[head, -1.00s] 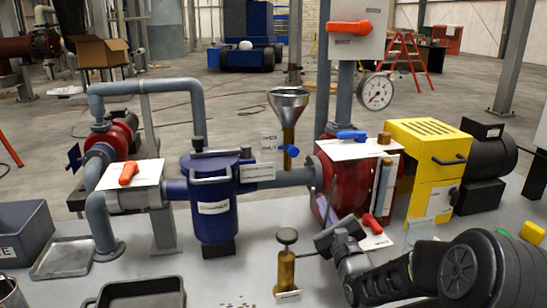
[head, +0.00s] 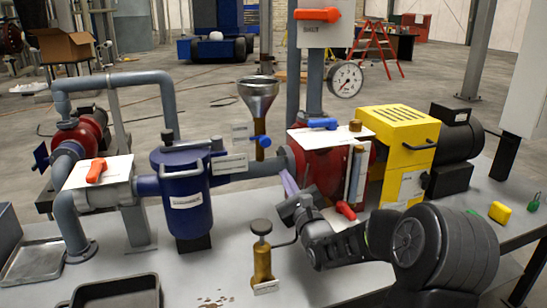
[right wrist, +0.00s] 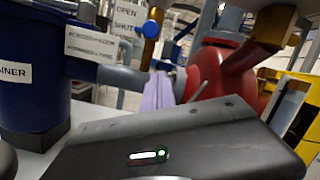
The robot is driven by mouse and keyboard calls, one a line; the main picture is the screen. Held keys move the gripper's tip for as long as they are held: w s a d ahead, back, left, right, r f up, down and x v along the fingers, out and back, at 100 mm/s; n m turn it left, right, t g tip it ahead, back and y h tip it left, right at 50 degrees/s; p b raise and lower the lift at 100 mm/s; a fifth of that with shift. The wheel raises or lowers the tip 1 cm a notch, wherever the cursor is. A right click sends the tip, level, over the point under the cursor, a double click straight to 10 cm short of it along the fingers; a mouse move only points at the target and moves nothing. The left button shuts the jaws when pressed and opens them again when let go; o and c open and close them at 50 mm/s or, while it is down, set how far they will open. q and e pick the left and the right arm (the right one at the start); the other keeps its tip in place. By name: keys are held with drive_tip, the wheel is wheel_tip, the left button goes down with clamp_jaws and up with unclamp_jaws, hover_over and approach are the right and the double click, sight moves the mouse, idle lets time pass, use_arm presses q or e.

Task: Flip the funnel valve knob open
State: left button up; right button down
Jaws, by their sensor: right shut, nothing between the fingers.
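The metal funnel (head: 258,92) stands on a brass stem behind the pipe. Its blue valve knob (head: 261,141) sits on the stem beside a small label plate (head: 240,132). In the right wrist view the knob (right wrist: 150,29) shows at the top, right of a plate reading OPEN above SHUT (right wrist: 128,18). My right gripper (head: 287,181) is shut and empty, in front of the pipe, below and right of the knob and apart from it. Its pale purple fingers (right wrist: 158,92) point toward the pipe in the right wrist view. My left gripper is not in view.
A blue strainer vessel (head: 184,205) stands left of the stem, and a red pump body (head: 318,168) right of it. The grey pipe (head: 255,168) runs between them. A brass plunger (head: 262,262) stands in front. A yellow guard (head: 395,135) is at right.

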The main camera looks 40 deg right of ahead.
drive_tip(key=w+r, duration=0.4)
drive_tip(key=w, duration=0.1)
drive_tip(key=shift+w+r, duration=0.35)
drive_tip(key=shift+r, duration=0.05)
wheel_tip(320, 180, up, 4)
drive_tip(key=shift+f+p, duration=0.15)
drive_tip(key=shift+p, duration=0.25)
drive_tip(key=shift+f, duration=0.1)
